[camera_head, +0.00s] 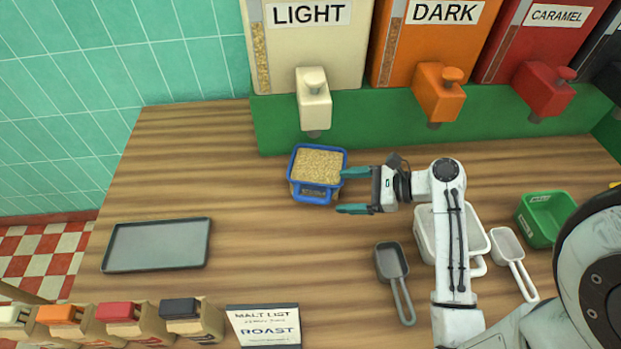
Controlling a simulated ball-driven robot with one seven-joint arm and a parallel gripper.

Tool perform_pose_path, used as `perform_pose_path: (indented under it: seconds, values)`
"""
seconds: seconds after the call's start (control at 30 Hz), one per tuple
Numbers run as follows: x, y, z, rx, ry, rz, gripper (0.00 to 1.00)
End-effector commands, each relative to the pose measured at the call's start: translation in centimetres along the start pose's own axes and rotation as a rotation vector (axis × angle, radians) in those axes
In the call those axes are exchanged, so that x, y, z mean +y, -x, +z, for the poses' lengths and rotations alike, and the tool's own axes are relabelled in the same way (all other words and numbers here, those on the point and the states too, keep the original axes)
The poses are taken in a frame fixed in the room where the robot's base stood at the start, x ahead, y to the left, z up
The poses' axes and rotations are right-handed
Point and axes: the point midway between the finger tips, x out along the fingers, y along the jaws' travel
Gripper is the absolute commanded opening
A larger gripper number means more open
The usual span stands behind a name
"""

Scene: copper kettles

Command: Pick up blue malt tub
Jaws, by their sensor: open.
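The blue malt tub (317,192) stands on the wooden counter, filled with pale grain, under the spout of the dispenser marked LIGHT. My gripper (354,191) is just to its right, with its two teal fingers pointing left. The fingers are spread apart with nothing held between them. The upper fingertip is at the tub's right edge in the picture; I cannot tell whether it touches. The lower fingertip lies below and right of the tub's front corner.
Dispensers marked LIGHT (308,45), DARK (425,45) and CARAMEL (540,40) stand behind on a green base. A dark tray (157,245) lies left. A grey scoop (392,262), white scoop (508,248), white tub (427,238) and green tub (548,217) are right. The counter between tray and blue tub is clear.

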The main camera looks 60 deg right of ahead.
Motion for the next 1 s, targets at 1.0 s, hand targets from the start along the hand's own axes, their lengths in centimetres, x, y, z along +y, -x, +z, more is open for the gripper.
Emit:
perform_pose_path:
  seconds: [1.0]
  values:
    - [0.2, -7.8, -0.5, 0.000, 0.000, 0.000, 0.85]
